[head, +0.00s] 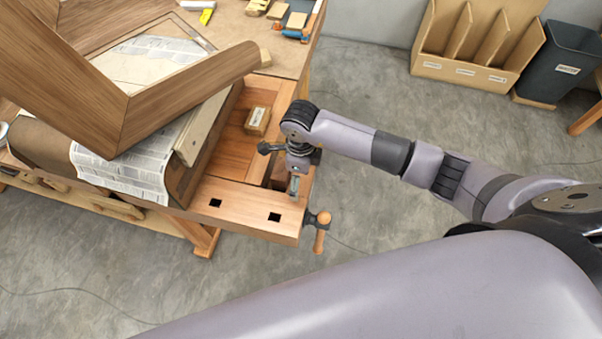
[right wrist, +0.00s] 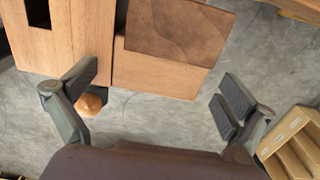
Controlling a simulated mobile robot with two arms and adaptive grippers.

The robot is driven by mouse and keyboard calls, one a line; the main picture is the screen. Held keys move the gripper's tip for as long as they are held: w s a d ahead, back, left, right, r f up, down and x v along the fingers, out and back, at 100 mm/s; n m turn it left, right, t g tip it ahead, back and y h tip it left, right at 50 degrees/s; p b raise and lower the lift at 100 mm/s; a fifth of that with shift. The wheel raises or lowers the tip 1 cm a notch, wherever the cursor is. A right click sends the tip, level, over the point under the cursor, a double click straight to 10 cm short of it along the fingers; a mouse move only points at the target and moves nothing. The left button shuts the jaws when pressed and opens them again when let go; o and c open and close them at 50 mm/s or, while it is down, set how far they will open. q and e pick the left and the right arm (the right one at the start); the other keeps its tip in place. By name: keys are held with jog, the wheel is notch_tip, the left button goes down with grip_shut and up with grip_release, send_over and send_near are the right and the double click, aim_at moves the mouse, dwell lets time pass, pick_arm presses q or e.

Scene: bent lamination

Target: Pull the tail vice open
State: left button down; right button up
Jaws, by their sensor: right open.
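The tail vice is the pale wooden block (head: 245,211) with two square holes at the front right corner of the bench in the head view. Its turned wooden handle (head: 320,240) hangs from the right end. The right wrist view shows the vice wood with one dark square hole (right wrist: 60,45), and a round wooden knob (right wrist: 92,103) partly behind a finger. My right gripper (head: 294,186) points down over the vice's right end. In the right wrist view my right gripper (right wrist: 158,82) is open, fingers wide apart, with wood between and beyond them. My left gripper is not in view.
A large bent wooden lamination (head: 190,88) and newspaper (head: 125,165) cover the bench's left part. A small labelled wooden block (head: 257,120) lies in the bench's recess. A divided wooden rack (head: 472,72) and dark bin (head: 562,62) stand at the back right. Grey floor is free right of the bench.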

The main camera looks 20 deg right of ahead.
jog(key=shift+r, duration=0.15)
notch_tip(320, 180, up, 12)
dwell(0.5)
jog(key=shift+f, duration=0.2)
